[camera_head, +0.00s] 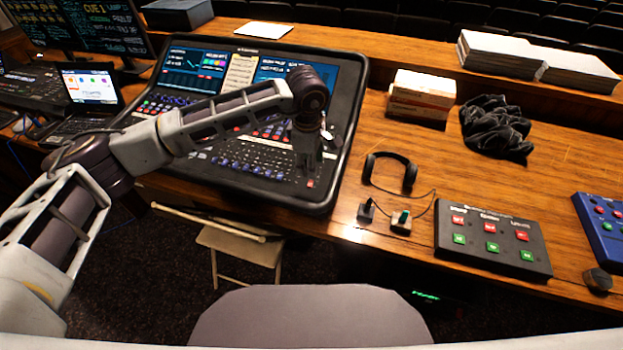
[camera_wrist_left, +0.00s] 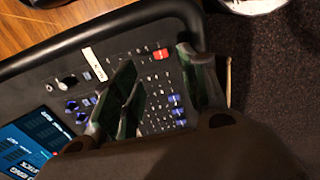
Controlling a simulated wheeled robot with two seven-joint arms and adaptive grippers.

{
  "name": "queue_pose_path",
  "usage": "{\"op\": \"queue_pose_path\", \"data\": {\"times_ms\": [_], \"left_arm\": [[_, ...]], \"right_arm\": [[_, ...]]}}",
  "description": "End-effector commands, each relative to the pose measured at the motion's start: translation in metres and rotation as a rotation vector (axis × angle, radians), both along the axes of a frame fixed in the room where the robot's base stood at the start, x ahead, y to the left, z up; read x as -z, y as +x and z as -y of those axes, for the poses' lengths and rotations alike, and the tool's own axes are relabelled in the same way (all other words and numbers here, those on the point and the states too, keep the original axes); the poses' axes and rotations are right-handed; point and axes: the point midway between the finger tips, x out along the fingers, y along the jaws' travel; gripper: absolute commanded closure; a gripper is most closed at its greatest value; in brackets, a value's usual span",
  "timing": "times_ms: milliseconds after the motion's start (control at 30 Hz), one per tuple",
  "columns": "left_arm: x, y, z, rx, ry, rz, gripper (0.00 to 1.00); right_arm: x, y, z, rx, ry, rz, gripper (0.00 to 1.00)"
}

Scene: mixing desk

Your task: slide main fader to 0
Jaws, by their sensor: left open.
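The mixing desk (camera_head: 340,165) is a black console with screens and rows of small keys, and it also shows in the left wrist view (camera_wrist_left: 25,85). My left gripper (camera_head: 307,158) is over the desk's right part, pointing down. In the left wrist view my left gripper (camera_wrist_left: 163,80) has its fingers apart with nothing held between them, above the keys. A white labelled strip (camera_wrist_left: 95,64) lies on the panel beside the fingers. I cannot tell for sure which control is the main fader. Whether the fingers touch the panel is unclear. My right gripper is out of view.
A red key (camera_wrist_left: 161,54) is near the fingers. Right of the desk are headphones (camera_head: 390,172), a box stack (camera_head: 421,95), black cloth (camera_head: 495,127) and a button panel (camera_head: 491,240). A folding chair (camera_head: 240,240) stands below the table edge.

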Motion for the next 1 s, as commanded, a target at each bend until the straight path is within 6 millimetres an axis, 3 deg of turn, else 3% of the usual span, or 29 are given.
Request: {"op": "queue_pose_path", "data": {"times_ms": [267,600,1000], "left_arm": [[0.037,0.003,0.001,-0.001,0.001,-0.003,0.57],[0.076,0.007,0.003,-0.001,0.001,-0.002,0.57],[0.086,0.008,0.003,-0.001,0.0,0.0,0.57]], "right_arm": [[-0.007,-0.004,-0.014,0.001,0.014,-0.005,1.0],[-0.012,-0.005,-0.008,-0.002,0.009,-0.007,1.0],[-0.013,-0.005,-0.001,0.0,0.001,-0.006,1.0]]}}
